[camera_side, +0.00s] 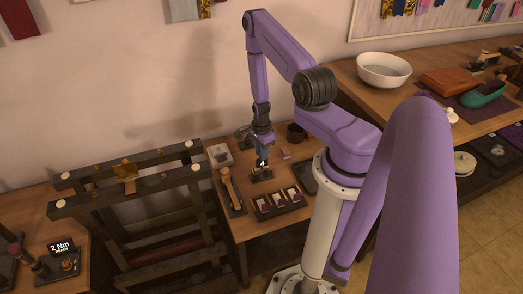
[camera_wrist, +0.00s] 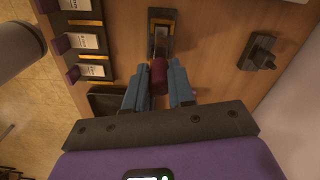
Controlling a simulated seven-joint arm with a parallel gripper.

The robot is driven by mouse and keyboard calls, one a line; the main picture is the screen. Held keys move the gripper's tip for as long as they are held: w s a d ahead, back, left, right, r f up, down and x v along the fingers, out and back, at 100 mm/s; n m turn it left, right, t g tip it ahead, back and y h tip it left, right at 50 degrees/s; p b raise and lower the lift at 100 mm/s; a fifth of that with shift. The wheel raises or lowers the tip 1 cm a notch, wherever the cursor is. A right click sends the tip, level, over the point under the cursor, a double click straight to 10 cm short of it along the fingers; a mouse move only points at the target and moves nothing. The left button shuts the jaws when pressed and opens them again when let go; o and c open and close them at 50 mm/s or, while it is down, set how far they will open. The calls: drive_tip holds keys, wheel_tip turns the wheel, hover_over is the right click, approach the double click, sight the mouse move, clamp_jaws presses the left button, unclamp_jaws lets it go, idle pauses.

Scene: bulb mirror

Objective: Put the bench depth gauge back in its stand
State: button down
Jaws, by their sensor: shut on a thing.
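My gripper (camera_wrist: 158,84) has its two blue fingers on either side of a short maroon grip in the wrist view, shut on it. I take this grip (camera_wrist: 158,74) to be the depth gauge's. In the side view my gripper (camera_side: 262,160) points down over the bench. Just past the grip in the wrist view is a dark rectangular stand (camera_wrist: 160,14) with a pale metal part in its middle. In the side view a black base (camera_side: 262,176) sits under the gripper. I cannot tell whether the gauge touches the stand or is above it.
A dark tray (camera_side: 281,204) with three white-carded slots lies in front, also at upper left in the wrist view (camera_wrist: 87,41). A black block with a knob (camera_wrist: 258,52) stands to the right there. A wooden-handled tool (camera_side: 229,187), pale box (camera_side: 220,154) and dark cup (camera_side: 297,132) surround the gripper.

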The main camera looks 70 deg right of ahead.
drive_tip(key=c, duration=0.9)
unclamp_jaws()
drive_tip(key=shift+r, duration=0.1)
drive_tip(key=shift+r, duration=8.65)
